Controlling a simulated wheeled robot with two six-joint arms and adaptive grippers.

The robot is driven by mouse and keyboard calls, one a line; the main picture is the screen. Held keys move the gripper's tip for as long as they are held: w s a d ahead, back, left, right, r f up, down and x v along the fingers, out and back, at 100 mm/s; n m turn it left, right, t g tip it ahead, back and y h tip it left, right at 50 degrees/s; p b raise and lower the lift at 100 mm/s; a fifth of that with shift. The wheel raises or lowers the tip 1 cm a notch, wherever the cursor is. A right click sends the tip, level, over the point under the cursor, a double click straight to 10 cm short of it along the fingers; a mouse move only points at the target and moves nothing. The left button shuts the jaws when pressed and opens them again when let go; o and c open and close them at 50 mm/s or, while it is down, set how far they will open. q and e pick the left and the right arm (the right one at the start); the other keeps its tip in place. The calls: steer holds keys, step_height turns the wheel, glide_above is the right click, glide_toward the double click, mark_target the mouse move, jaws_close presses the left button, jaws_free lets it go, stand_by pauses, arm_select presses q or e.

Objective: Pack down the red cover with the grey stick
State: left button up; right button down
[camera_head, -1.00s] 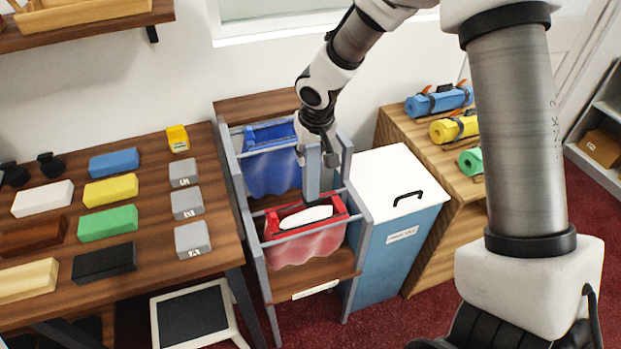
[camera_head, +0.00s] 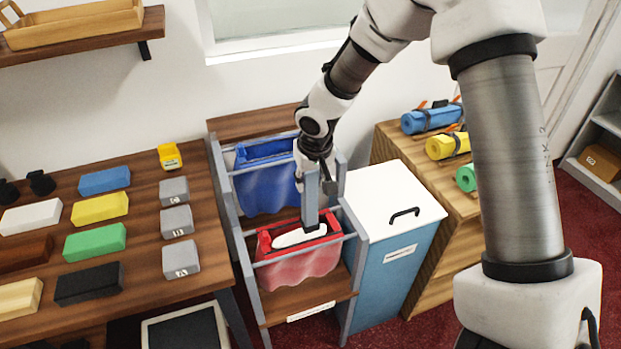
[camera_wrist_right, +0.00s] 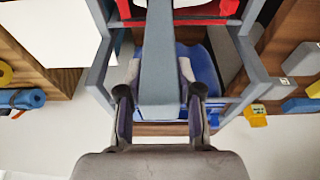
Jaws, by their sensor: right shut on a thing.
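The red cover (camera_head: 297,268) hangs in the front of a grey rack as a pinkish-red bag with a red rim. A white rounded thing (camera_head: 292,238) shows in its opening. My right gripper (camera_head: 315,166) is shut on the upper part of the grey stick (camera_head: 311,200), which hangs nearly upright. The stick's dark lower end overlaps the white thing's right end in the head view; I cannot tell whether they touch. In the right wrist view the stick (camera_wrist_right: 159,65) runs from between the fingers (camera_wrist_right: 158,108) towards the red rim. My left gripper is out of view.
A blue bag (camera_head: 262,195) hangs behind the red one, close to my gripper. Rails of the grey rack (camera_head: 245,270) surround both bags. A white-lidded blue bin (camera_head: 392,205) stands to the right. A table with coloured blocks (camera_head: 95,243) stands to the left.

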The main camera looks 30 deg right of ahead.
mark_target(311, 206)
steer(key=shift+d+f+b, duration=0.2)
steer(key=shift+f+b, duration=0.2)
steer(key=shift+a+f+b, duration=0.1)
steer(key=shift+f+b, duration=4.2)
steer(key=shift+r, duration=0.15)
step_height(311, 206, up, 11)
steer(key=p, duration=0.9)
steer(key=shift+r, duration=0.15)
